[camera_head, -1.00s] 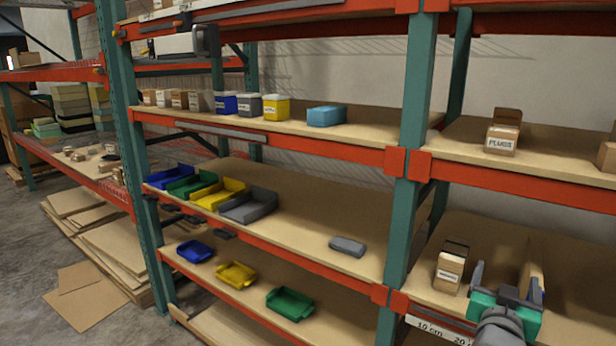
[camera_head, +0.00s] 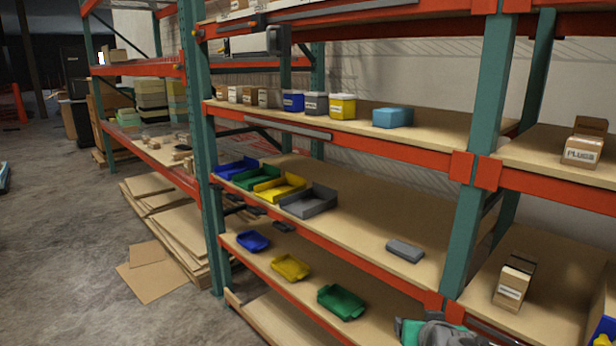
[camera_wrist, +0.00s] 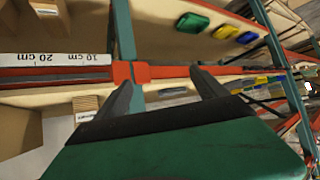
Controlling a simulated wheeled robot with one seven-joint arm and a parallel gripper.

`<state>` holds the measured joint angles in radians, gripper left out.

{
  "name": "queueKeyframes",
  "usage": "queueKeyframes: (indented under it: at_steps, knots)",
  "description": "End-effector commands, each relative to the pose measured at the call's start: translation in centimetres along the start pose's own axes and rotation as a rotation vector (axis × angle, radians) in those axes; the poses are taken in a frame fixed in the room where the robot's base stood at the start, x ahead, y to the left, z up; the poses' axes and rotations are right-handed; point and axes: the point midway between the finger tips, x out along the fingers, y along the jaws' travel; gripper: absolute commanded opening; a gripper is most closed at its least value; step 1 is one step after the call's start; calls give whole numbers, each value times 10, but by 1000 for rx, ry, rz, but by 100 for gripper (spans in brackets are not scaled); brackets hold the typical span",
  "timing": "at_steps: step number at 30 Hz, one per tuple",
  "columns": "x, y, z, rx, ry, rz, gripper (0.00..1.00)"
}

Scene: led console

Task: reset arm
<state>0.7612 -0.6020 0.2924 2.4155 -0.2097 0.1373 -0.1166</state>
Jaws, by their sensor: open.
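My gripper shows in the wrist view (camera_wrist: 165,90) with its two dark fingers spread wide and nothing between them. Its green body fills the bottom of that view. In the head view only a green and grey part of my wrist shows at the bottom edge; the fingers are out of sight there. The gripper is in front of the rack, near an orange beam and teal post.
Racks hold a small carton (camera_head: 514,282), a PLUGS box (camera_head: 584,142), a grey block (camera_head: 405,250), a light blue box (camera_head: 393,117) and a green tray (camera_head: 341,301). A teal post (camera_head: 487,150) divides the bays. Open concrete floor (camera_head: 60,240) lies at left.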

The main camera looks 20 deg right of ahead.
Motion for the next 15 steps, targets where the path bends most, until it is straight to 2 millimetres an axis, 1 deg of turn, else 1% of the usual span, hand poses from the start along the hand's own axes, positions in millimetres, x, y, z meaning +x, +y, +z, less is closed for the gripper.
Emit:
queueKeyframes:
  at_steps: [1, 2, 3, 5, 6, 9, 12, 15]
  knots:
    - [-2, -40, 20, -57, -91, -70, 82]
    - [-5, -60, 33, -88, -149, -103, 82]
    - [-11, -81, 52, -127, -223, -139, 82]
    - [-23, -108, 77, -187, -323, -183, 82]
    - [-32, -123, 93, -226, -386, -207, 82]
    - [-57, -148, 127, -316, -520, -247, 82]
    - [-82, -164, 156, -403, -633, -271, 82]
    - [-108, -172, 180, -486, -734, -282, 82]
